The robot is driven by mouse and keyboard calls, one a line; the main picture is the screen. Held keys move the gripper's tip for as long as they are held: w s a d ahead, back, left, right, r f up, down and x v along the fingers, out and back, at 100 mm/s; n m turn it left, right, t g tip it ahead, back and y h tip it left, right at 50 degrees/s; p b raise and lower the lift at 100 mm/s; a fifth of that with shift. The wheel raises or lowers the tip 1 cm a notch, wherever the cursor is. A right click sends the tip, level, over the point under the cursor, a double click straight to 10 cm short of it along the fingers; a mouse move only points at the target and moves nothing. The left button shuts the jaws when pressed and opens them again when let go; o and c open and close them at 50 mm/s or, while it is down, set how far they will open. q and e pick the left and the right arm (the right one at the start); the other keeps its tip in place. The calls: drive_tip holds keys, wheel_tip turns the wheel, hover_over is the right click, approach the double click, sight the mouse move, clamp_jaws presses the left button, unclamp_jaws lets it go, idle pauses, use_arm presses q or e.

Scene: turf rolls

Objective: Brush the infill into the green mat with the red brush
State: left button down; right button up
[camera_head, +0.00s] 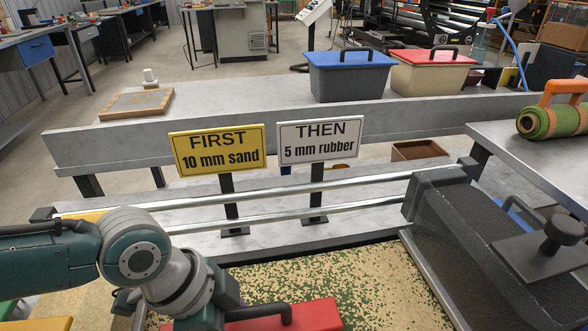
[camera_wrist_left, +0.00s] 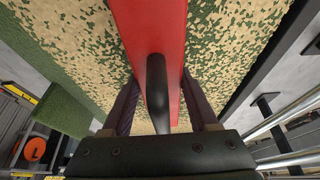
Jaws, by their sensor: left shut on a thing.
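The red brush (camera_head: 310,316) lies at the bottom of the head view, with a black handle on its top. It also shows in the left wrist view (camera_wrist_left: 148,22). My left gripper (camera_wrist_left: 158,90) is shut on the brush's black handle, one finger on each side. The green mat (camera_head: 375,275) lies under and around the brush. Beige infill covers it in patches, with green showing between them; the mat also fills much of the left wrist view (camera_wrist_left: 235,45). The brush's underside is hidden, so I cannot tell whether it touches the mat. My right gripper is out of view.
Two metal rails (camera_head: 330,209) cross behind the mat. A dark hopper-like box (camera_head: 455,240) stands at its right edge. A yellow sign (camera_head: 220,150) reads "FIRST 10 mm sand"; a white sign (camera_head: 320,140) reads "THEN 5 mm rubber". Lidded bins (camera_head: 348,80) stand on the bench behind.

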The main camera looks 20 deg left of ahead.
sight(324, 313)
use_arm(q)
drive_tip(key=w+d+b, duration=0.1)
drive_tip(key=w+d, duration=0.1)
drive_tip(key=d, duration=0.1)
drive_tip(key=w+d+b, duration=0.2)
drive_tip(key=d, duration=0.2)
drive_tip(key=w+d+b, duration=0.2)
drive_tip(key=w+d, duration=0.1)
drive_tip(key=shift+d+f, duration=0.15)
drive_tip(key=shift+d, duration=0.1)
drive_tip(key=shift+w+d+b, duration=0.45)
drive_tip(key=shift+w+d, duration=0.05)
drive_tip(key=shift+d, duration=0.2)
drive_tip(key=shift+r, duration=0.2)
drive_tip(key=shift+s+a+r+p, duration=0.1)
drive_tip(key=shift+s+a+p, duration=0.25)
drive_tip(key=shift+a+p, duration=0.25)
drive_tip(key=shift+s+a+p, duration=0.45)
drive_tip(key=shift+a+p, duration=0.1)
drive_tip(key=shift+a, duration=0.1)
